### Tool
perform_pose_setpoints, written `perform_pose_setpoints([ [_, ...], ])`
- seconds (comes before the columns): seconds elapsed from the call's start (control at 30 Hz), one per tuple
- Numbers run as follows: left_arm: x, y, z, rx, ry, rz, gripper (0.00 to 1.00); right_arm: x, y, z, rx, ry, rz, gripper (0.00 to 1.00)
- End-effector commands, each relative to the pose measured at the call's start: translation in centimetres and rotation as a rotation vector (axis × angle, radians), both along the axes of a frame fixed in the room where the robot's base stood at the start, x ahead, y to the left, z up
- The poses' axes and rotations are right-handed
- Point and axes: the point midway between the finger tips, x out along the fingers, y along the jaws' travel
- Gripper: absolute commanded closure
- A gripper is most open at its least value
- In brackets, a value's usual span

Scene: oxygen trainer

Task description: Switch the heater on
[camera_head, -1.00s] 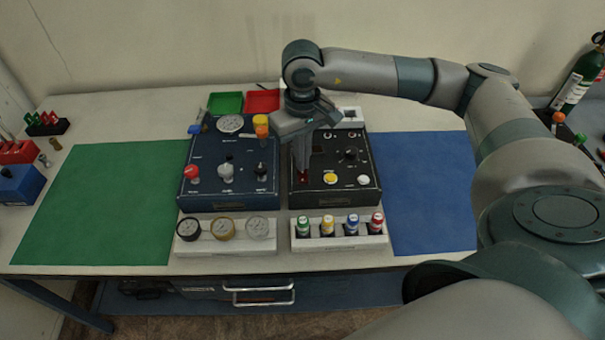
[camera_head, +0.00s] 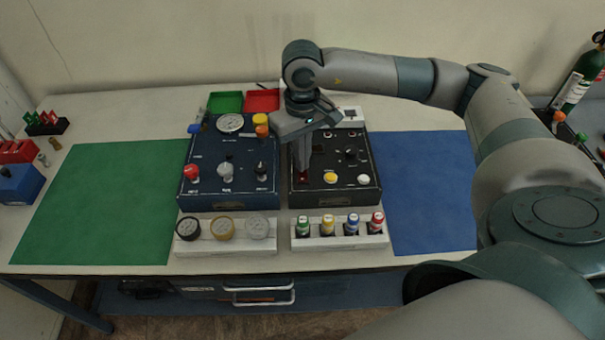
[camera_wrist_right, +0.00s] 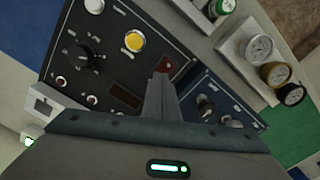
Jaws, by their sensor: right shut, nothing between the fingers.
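The black control box (camera_head: 362,198) stands right of the middle of the table. A small red switch (camera_wrist_right: 168,65) sits at its near left corner; it shows only partly in the head view (camera_head: 303,179). My right gripper (camera_head: 302,168) is shut and empty, pointing down over this switch. In the right wrist view its fingertips (camera_wrist_right: 161,78) are at the switch's edge; whether they touch it I cannot tell. Which way the switch is set cannot be made out. The box also has a yellow button (camera_head: 331,178), a white button (camera_head: 363,179) and a black knob (camera_head: 351,155). My left gripper is not in view.
A blue box (camera_head: 205,200) with a gauge and knobs stands close on the left. In front are a rack of gauges (camera_head: 222,248) and a rack of small bottles (camera_head: 340,241). The green mat (camera_head: 100,205) and blue mat (camera_head: 425,190) are clear.

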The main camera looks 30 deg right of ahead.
Motion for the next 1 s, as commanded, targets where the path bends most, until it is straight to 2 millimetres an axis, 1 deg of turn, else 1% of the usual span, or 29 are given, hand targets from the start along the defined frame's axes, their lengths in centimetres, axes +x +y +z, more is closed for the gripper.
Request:
perform_pose_setpoints([
  [1.0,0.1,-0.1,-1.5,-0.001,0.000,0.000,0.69,0.0,0.0,-1.3,0.000,0.000,0.000,1.00],
])
